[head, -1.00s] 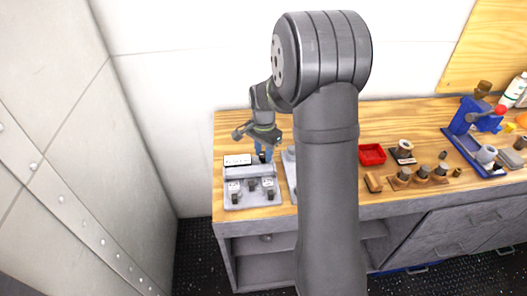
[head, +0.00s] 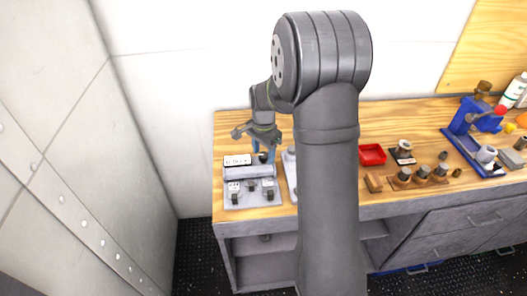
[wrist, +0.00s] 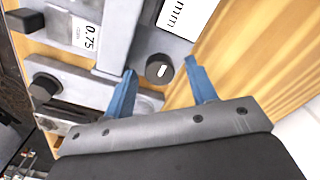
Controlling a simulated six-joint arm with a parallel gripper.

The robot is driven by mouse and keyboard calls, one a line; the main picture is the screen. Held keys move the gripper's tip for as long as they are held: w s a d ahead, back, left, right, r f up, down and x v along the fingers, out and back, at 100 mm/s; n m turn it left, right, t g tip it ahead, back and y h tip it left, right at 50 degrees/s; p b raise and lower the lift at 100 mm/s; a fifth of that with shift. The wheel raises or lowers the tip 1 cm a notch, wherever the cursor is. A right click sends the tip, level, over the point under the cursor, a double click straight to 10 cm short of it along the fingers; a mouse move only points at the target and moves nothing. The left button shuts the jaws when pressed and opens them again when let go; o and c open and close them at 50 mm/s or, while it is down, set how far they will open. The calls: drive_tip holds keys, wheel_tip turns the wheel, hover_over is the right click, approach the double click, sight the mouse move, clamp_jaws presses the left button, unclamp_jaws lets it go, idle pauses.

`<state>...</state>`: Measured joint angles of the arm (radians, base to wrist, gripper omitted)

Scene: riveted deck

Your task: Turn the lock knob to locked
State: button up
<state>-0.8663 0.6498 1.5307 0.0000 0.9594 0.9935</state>
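My gripper (wrist: 165,85) is open, with its two blue fingers apart. A dark round knob (wrist: 159,70) with a short white mark sits just past the fingertips, in the gap between them, nearer the left finger. Nothing is seen gripped. I cannot read a locked or unlocked sign by this knob. In the head view my gripper (head: 263,147) points down at the back right of a grey device (head: 231,203) on the bench. The device carries a white label strip at its back and several dark knobs at its front. The fingertips there are small and partly hidden.
Other dark knobs (wrist: 46,87) and a "0.75" label (wrist: 87,32) are on the device to the left. A white "mm" plate (wrist: 182,14) lies beyond. A red tray (head: 372,154) and a blue vise-like tool (head: 465,117) stand further right on the wooden bench (head: 330,112).

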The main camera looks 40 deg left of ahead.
sight(264, 155)
wheel_tip(264, 155, up, 17)
drive_tip(key=shift+r, duration=0.2)
idle(0.4)
idle(0.4)
wheel_tip(264, 155, down, 18)
drive_tip(key=shift+r, duration=0.25)
idle(0.3)
drive_tip(key=shift+r, duration=0.1)
